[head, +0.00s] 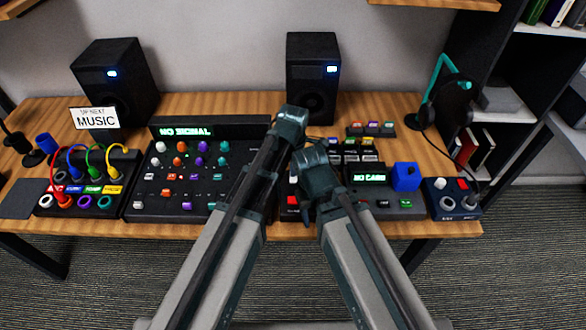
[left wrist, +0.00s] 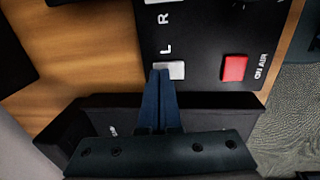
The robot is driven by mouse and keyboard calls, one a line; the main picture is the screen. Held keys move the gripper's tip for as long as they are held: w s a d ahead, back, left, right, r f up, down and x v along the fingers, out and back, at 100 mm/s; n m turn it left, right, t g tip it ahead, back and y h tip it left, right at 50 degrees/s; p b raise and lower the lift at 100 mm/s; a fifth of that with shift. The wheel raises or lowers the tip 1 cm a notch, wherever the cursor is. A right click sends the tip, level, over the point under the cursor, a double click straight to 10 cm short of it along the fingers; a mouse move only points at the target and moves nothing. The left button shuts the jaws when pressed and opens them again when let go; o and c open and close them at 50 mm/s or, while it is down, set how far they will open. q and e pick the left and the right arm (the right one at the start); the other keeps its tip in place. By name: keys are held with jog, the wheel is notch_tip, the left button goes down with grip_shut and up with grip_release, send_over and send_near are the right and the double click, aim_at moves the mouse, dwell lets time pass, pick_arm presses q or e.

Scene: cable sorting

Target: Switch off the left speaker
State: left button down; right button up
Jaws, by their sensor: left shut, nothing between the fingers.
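The left speaker (head: 115,85) is a black box at the back left of the desk, with a lit blue-white light on its front. In the left wrist view my left gripper (left wrist: 164,74) is shut and empty. Its tips are at a white button (left wrist: 176,69) beside the letter L on a black panel (left wrist: 205,50); I cannot tell whether they press it. The letter R and part of another white button (left wrist: 158,2) are further up. My right arm reaches over the same part of the desk in the head view; its fingers are not clear.
A red ON AIR button (left wrist: 234,68) is close to the left gripper. The right speaker (head: 313,75) also has a lit light. A NO SIGNAL mixer (head: 185,207), a patch box (head: 88,211) with colored cables and a blue cube (head: 405,177) crowd the desk.

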pick_arm(q)
jog(key=shift+s, duration=0.1)
pick_arm(e)
jog(key=shift+s+f, duration=0.1)
jog(key=shift+s, duration=0.05)
pick_arm(q)
jog(key=shift+f, duration=0.1)
jog(key=shift+s, duration=0.15)
jog(key=shift+s, duration=0.7)
jog(key=shift+w, duration=0.15)
